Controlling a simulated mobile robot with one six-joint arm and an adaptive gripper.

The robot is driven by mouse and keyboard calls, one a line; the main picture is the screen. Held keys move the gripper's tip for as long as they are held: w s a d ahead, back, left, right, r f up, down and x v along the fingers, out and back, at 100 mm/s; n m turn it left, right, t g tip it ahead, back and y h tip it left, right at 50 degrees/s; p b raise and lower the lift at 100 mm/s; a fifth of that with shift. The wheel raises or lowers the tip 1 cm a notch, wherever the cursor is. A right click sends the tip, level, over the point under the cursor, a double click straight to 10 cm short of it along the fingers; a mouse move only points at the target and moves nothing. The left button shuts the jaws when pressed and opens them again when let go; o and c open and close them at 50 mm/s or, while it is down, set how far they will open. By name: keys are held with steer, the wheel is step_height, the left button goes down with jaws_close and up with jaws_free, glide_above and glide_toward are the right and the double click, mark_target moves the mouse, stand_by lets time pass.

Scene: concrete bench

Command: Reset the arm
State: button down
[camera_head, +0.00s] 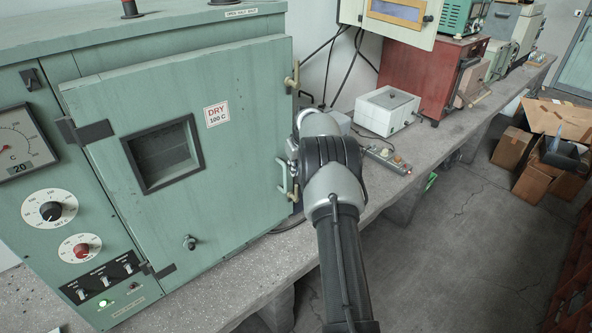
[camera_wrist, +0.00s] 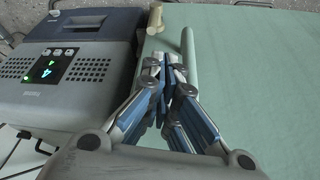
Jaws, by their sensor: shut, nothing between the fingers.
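My gripper (camera_wrist: 165,62) is shut and empty in the wrist view, its two blue-and-grey fingers together at the tips. The tips appear close to a pale green bar handle (camera_wrist: 189,50) on a green door face (camera_wrist: 255,75). Whether the fingers touch the handle I cannot tell.
A brass latch (camera_head: 291,78) sits on the door's upper right edge. A dark box with a green display (camera_wrist: 48,70) lies left of my gripper in the wrist view. A white box (camera_head: 388,110) and red cabinet (camera_head: 425,75) stand farther along the bench.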

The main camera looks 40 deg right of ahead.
steer(key=s+d+f+v, duration=0.1)
steer(key=s+v, duration=0.1)
steer(key=v, duration=0.9)
steer(key=s+a+r+b, duration=0.15)
steer(key=a+r, duration=0.25)
steer(key=a, duration=0.4)
steer(key=s+a+r+b, duration=0.1)
steer(key=a+r+b, duration=0.2)
steer(key=a, duration=0.5)
steer(key=s+a+r+n+b, duration=0.2)
steer(key=s+a+b, duration=0.2)
steer(key=s+a, duration=0.65)
steer(key=s+a+f+b, duration=0.2)
steer(key=s+a+f, duration=0.2)
steer(key=s, duration=0.3)
steer(key=s+a+f+b, duration=0.2)
steer(key=s+a+f, duration=0.1)
steer(key=s+a, duration=0.2)
steer(key=s+a+f+y+b, duration=0.1)
steer(key=s+a+f, duration=0.3)
steer(key=s, duration=0.6)
steer(key=shift+a+f+n+b, duration=0.35)
steer(key=shift+a+n+b, duration=0.05)
steer(key=shift+a, duration=0.35)
